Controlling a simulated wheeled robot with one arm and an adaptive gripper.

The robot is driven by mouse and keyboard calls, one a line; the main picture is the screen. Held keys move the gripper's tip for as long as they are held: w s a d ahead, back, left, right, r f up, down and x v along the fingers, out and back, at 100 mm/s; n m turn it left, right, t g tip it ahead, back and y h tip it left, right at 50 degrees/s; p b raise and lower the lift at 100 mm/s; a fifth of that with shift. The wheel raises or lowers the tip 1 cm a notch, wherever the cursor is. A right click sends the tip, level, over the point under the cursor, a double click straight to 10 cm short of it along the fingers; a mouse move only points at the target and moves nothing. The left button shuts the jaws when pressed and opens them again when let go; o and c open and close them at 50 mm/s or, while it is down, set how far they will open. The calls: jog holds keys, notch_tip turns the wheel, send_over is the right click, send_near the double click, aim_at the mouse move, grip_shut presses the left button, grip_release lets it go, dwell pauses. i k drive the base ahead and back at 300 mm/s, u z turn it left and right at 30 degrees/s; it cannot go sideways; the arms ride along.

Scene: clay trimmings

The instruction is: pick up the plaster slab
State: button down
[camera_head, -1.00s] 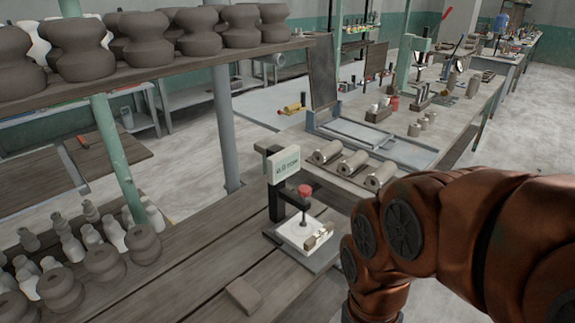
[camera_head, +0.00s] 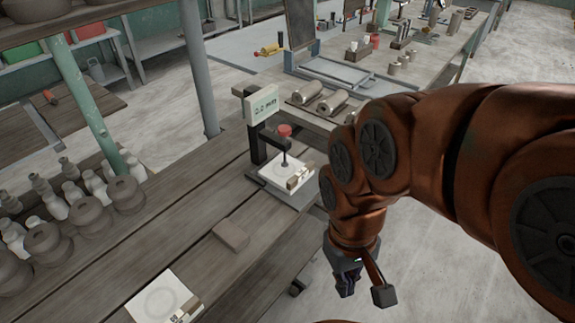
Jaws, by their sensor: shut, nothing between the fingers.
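A white slab with a faint round mark (camera_head: 160,296) lies on the wooden bench at the bottom of the view, with a small tan and metal piece at its front right corner. Another white slab (camera_head: 270,176) lies on the base of a gauge stand, under its plunger, also with a small tan piece on it. I cannot tell which one is the plaster slab. My gripper (camera_head: 346,286) points down, right of the bench edge and apart from both slabs. It is shut and empty.
The gauge stand (camera_head: 256,150) with its display rises from the bench. A brown block (camera_head: 231,235) lies between the slabs. Several clay pots (camera_head: 90,216) stand at left, below a shelf (camera_head: 60,25) and beside a green post (camera_head: 98,120). The bench middle is mostly clear.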

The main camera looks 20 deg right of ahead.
aim_at(286, 169)
jog(key=u, duration=3.85)
jog(key=k, duration=1.8)
jog(key=z, duration=1.4)
